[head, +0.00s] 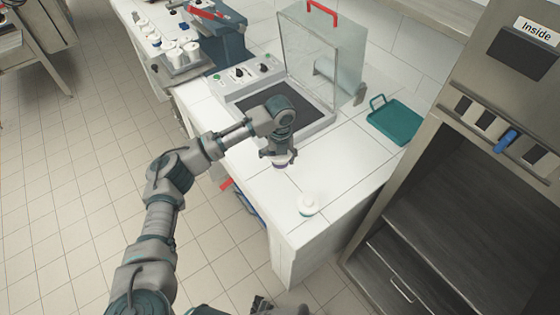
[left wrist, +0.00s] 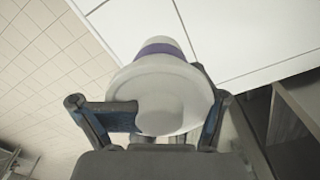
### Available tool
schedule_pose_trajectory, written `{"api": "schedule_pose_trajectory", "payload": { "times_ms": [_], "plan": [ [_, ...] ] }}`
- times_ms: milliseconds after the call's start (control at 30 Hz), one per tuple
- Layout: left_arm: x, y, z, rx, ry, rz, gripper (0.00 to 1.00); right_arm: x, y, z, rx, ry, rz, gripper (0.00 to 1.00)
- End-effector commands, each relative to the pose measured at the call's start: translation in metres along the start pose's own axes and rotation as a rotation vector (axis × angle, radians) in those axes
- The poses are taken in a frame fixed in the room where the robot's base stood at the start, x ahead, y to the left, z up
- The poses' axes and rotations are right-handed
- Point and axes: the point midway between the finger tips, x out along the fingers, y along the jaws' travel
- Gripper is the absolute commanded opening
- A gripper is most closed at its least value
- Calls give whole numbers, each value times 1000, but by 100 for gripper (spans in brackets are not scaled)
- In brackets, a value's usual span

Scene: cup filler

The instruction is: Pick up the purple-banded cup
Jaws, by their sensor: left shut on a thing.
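The purple-banded cup (left wrist: 160,85) is white with a purple band and fills the middle of the left wrist view. My left gripper (left wrist: 155,122) has one finger on each side of it and is shut on it. In the head view the left gripper (head: 279,157) is over the white counter, with a bit of the cup (head: 281,164) and its purple band showing below the fingers. Most of the cup is hidden there by the gripper. I cannot tell whether the cup touches the counter. My right gripper cannot be made out.
Another white cup (head: 307,204) with a greenish band stands near the counter's front corner. A machine with a raised clear lid (head: 318,55) is behind the gripper. A green tray (head: 394,121) lies to the right. Several white containers (head: 182,54) stand at the back left.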

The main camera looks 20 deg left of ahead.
Motion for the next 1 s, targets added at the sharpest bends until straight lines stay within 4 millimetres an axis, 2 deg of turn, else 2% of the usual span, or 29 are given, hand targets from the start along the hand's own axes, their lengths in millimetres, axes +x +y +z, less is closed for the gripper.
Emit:
{"api": "schedule_pose_trajectory", "payload": {
  "times_ms": [33,67,100,467,700,800,867,1000],
  "plan": [
    [0,0,0,0,-1,-1,71,0,1,-1,0,1,1,40],
    [0,0,0,0,-1,-1,78,0,1,-1,-1,1,1,40],
    [0,0,0,0,-1,-1,80,0,2,-2,-1,1,2,40],
    [0,0,0,0,-1,-1,80,0,11,0,-7,-3,13,40],
    [0,0,0,0,-1,-1,80,0,10,0,-6,-3,12,40],
    [-1,0,0,0,-1,-1,80,0,2,1,0,-4,2,40],
    [-4,0,0,0,-2,-2,80,-1,1,1,0,-3,2,40],
    [-24,-1,1,0,-3,-3,80,-1,3,1,-1,-2,4,40]
  ]
}}
